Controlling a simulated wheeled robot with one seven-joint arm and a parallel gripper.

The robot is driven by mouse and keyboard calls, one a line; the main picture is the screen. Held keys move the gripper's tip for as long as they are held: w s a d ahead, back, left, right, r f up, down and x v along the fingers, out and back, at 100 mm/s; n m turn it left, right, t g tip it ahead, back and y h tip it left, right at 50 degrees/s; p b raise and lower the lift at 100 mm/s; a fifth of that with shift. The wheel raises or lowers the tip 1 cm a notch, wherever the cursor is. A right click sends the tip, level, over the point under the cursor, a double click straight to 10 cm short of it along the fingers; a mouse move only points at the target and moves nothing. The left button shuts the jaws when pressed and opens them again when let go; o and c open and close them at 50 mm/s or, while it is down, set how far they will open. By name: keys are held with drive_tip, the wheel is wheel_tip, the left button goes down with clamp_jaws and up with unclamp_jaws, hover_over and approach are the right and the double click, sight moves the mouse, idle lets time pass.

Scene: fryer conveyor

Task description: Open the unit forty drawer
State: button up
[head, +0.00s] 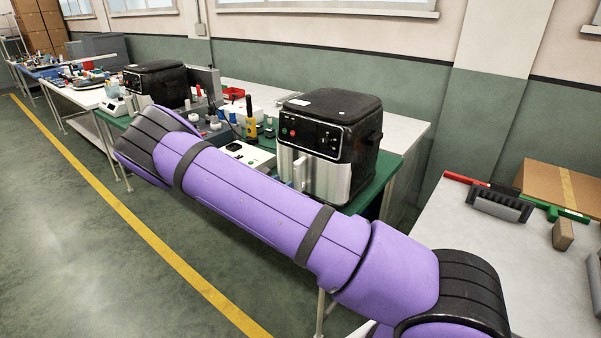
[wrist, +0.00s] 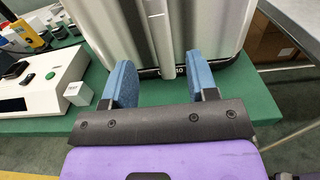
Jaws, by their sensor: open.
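The near air fryer (head: 330,125) is a black box with a silver drawer front (head: 325,178) and a vertical handle (head: 299,170). It stands on the green-topped bench, and its drawer looks shut. Nothing is between the fingers.
A second black fryer (head: 157,84) stands farther left. A white device (wrist: 50,85) with a small white cube (wrist: 77,93) lies left of the fingers. A yellow tool (head: 251,130) stands behind. A grey-white table (head: 475,255) with a cardboard box (head: 560,185) is at right.

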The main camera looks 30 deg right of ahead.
sight(300, 171)
drive_tip(key=x, duration=1)
drive_tip(key=shift+d, duration=0.15)
drive_tip(key=shift+c, duration=0.2)
clamp_jaws()
